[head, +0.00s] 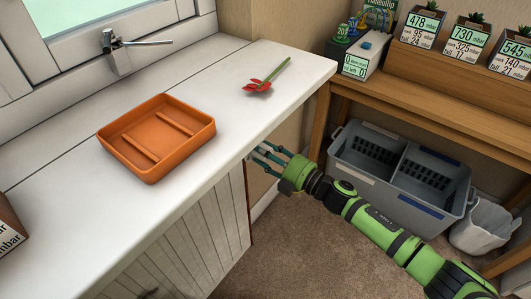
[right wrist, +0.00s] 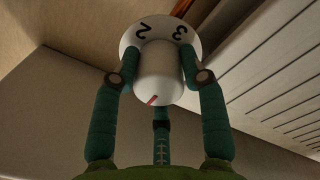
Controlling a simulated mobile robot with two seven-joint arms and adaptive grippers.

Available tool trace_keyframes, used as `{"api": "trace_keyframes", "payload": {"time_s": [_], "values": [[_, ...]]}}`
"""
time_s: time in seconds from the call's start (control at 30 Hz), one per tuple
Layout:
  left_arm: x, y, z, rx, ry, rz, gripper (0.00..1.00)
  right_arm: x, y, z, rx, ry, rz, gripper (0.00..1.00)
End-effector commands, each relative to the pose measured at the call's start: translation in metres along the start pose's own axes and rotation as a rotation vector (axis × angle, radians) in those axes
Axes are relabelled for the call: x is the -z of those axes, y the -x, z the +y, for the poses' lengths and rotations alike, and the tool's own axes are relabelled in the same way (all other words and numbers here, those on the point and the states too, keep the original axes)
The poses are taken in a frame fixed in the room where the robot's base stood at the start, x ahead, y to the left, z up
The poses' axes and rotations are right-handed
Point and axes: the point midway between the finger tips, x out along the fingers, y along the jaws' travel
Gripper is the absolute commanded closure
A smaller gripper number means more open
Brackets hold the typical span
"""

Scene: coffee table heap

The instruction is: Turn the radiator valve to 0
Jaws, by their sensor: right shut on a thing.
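The radiator valve (right wrist: 158,75) is a white knob in the right wrist view. Its wide collar carries the black digits 2 and 3, which appear upside down, and a red mark shows near the knob's front end. The digit 0 is not visible. My right gripper (right wrist: 160,68) is shut on the knob, with a teal finger on each side and a third finger below it. In the head view my right gripper (head: 263,158) reaches under the front edge of the white counter, which hides the valve. My left gripper is not in view.
The white counter (head: 70,236) overhangs the gripper. On it are an orange tray (head: 205,136) and a red flower (head: 258,86). A grey crate (head: 345,160) and a white bin (head: 482,225) stand right, by a wooden shelf (head: 440,110). Carpet is clear below the arm.

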Motion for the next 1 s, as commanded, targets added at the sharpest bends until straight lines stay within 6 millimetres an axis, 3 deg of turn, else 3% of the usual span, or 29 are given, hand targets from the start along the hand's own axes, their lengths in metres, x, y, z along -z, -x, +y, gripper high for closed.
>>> {"api": "trace_keyframes", "payload": {"time_s": [0.2, 0.23, 0.27, 0.67, 0.77, 1.0], "values": [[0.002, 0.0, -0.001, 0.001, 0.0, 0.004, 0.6, 0.004, -0.002, 0.002, -0.003, 0.003, 0.01, 0.9], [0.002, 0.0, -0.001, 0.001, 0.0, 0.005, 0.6, 0.004, -0.002, 0.002, -0.003, 0.003, 0.01, 0.45], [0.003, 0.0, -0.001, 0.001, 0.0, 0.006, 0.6, 0.004, -0.002, 0.002, -0.003, 0.003, 0.009, 0.33], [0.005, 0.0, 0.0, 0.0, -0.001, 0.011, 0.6, 0.001, 0.003, 0.0, 0.0, 0.0, 0.002, 0.33], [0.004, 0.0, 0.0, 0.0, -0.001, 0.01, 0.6, 0.0, 0.014, -0.001, 0.001, -0.001, 0.0, 0.33], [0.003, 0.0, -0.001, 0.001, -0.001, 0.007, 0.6, 0.001, 0.063, -0.001, 0.003, 0.0, 0.001, 0.33]]}}
